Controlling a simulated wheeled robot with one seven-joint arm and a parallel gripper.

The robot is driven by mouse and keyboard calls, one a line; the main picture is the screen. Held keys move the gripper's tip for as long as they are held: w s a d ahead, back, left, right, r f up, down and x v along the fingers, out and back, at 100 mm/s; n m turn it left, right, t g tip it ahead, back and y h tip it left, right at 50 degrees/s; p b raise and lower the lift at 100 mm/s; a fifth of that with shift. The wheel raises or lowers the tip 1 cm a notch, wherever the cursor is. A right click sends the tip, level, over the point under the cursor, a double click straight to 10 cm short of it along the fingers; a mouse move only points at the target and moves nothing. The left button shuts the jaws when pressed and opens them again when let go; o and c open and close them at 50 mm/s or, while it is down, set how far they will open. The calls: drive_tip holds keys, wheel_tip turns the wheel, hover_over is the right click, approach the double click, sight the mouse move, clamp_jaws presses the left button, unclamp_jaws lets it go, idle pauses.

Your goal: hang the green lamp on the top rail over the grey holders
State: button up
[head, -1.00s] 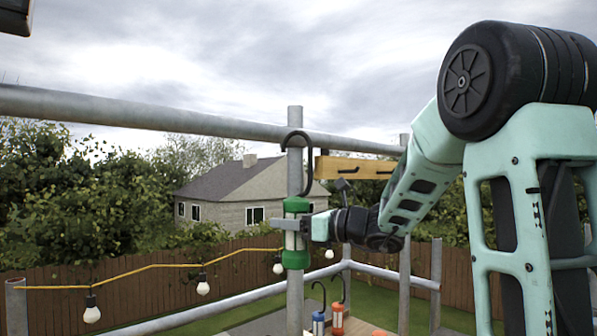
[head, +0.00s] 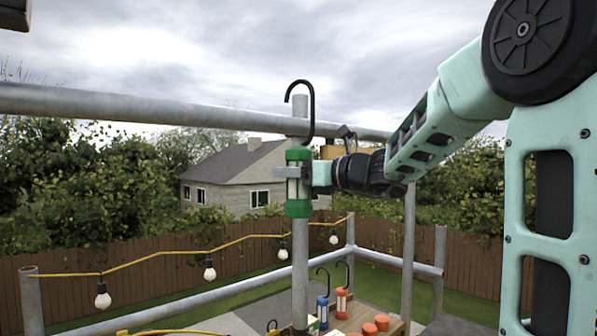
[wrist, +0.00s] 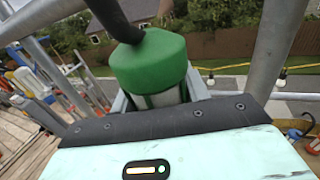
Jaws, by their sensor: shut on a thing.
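The green lamp (head: 298,207) is upright, with a pale middle band and a black hook (head: 312,108) at its top. My gripper (head: 292,173) is shut around the lamp's middle. The hook's top stands above the top rail (head: 180,108) in the head view, overlapping it and the upright post; I cannot tell whether it touches the rail. In the wrist view the lamp's green cap (wrist: 150,65) fills the space between the jaws, with the hook's stem (wrist: 115,15) rising from it. The grey holders cannot be made out clearly.
A vertical post (head: 300,265) stands behind the lamp. A blue lamp (head: 322,312) and an orange lamp (head: 341,302) with black hooks stand below on a wooden surface, beside orange pieces (head: 376,325). A yellow cable with white bulbs (head: 209,270) runs at the left.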

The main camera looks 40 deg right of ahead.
drive_tip(key=shift+w+p, duration=1.8)
drive_tip(key=shift+w, duration=3.35)
drive_tip(key=f+b, duration=0.4)
drive_tip(key=b, duration=0.1)
drive_tip(key=shift+a+f, duration=0.2)
drive_tip(key=o, duration=1.5)
drive_tip(key=shift+f, duration=0.15)
drive_tip(key=b+v, duration=0.6)
drive_tip(key=v, duration=1.1)
drive_tip(key=shift+s, duration=0.15)
